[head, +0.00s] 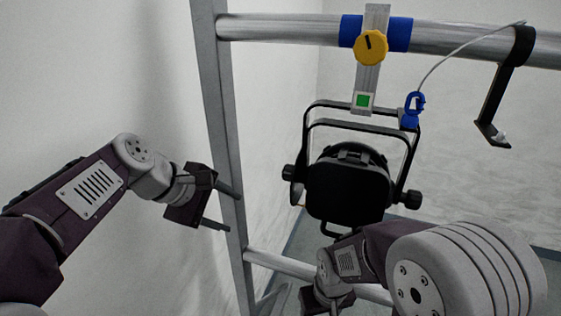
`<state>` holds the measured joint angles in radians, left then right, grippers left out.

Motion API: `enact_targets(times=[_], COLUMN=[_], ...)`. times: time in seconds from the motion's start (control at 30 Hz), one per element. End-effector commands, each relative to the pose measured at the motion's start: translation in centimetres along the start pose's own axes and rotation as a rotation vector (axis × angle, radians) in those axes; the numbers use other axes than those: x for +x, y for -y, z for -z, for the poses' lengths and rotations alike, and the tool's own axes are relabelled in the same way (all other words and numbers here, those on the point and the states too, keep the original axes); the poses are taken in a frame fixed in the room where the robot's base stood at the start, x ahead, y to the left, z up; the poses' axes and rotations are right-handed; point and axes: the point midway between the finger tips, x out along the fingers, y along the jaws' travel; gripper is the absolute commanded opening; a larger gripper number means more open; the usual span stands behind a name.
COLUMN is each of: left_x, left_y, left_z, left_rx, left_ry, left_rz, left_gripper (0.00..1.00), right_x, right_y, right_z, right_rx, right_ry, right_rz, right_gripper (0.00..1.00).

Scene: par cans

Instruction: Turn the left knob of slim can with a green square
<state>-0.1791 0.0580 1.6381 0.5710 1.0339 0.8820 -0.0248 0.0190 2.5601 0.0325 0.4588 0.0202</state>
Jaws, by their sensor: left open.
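The slim can (347,186) is black and hangs from its black yoke (365,107) below the upper bar. A green square (363,100) marks the plate above it. Its left knob (288,172) is a small black knob on the yoke's left side; the right knob (410,199) is on the other side. My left gripper (222,207) is open and empty, left of the left knob and apart from it, beside the upright post. My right gripper (328,300) is low in the picture, below the can, and its fingers are not clear to see.
A grey upright post (226,130) stands between my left gripper's wrist and the can. A metal bar (275,28) with a blue clamp and yellow knob (370,47) runs across the top. A white cable with a blue carabiner (414,104) and a black hook bracket (500,100) are at right.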

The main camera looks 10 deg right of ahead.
Motion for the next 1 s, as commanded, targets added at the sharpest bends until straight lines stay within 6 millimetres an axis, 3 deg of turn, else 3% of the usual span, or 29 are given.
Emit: enact_targets(times=[0.03, 0.1, 0.2, 0.47, 0.8, 1.0], left_x=[-2.3, -4.5, -6.1, -5.4, 1.1, 2.6], left_y=[-3.6, -7.1, -9.5, -10.1, -11.1, -11.3], left_z=[-2.2, -5.1, -7.7, -8.4, -9.3, -9.4], left_rx=[0.008, 0.022, 0.051, 0.062, 0.062, 0.062], left_ry=[0.035, 0.086, 0.128, 0.138, 0.136, 0.134], left_rz=[-0.053, -0.113, -0.156, -0.165, -0.163, -0.165], left_gripper=[0.56, 0.56, 0.56, 0.56, 0.56, 0.56], right_x=[-1.4, -2.3, -3.0, -3.0, -4.3, -4.5], right_y=[0.0, 0.1, 0.1, 0.1, 0.1, 0.1], right_z=[0.2, 0.2, 0.3, 0.3, 0.5, 0.5], right_rx=[0.000, 0.000, 0.000, 0.000, 0.000, 0.000], right_ry=[0.000, 0.000, 0.000, 0.000, 0.000, 0.000], right_rz=[0.000, 0.000, 0.000, 0.000, 0.000, 0.000], right_gripper=[0.56, 0.56, 0.56, 0.56, 0.56, 0.56])
